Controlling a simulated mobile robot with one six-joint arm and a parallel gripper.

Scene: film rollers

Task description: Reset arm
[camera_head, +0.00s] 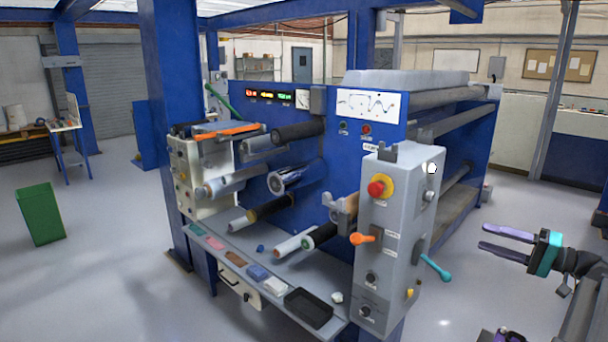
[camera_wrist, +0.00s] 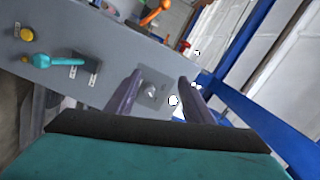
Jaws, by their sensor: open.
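My gripper (camera_head: 482,237) is at the right side of the head view, in the air to the right of the grey control box. Its two purple fingers are spread apart, point left and hold nothing. In the wrist view, my gripper (camera_wrist: 160,77) shows the same open fingers. A small silver knob (camera_wrist: 151,91) on a square plate shows between them, on the grey panel. I cannot tell the exact distance, but in the head view the fingers are apart from the box.
The grey control box (camera_head: 388,270) carries a red button (camera_head: 376,188), an orange lever (camera_head: 362,239) and a teal lever (camera_head: 435,268) sticking out toward my side. The blue roller machine (camera_head: 385,118) stands behind it. A green bin (camera_head: 40,214) stands far left. Floor right of the box is clear.

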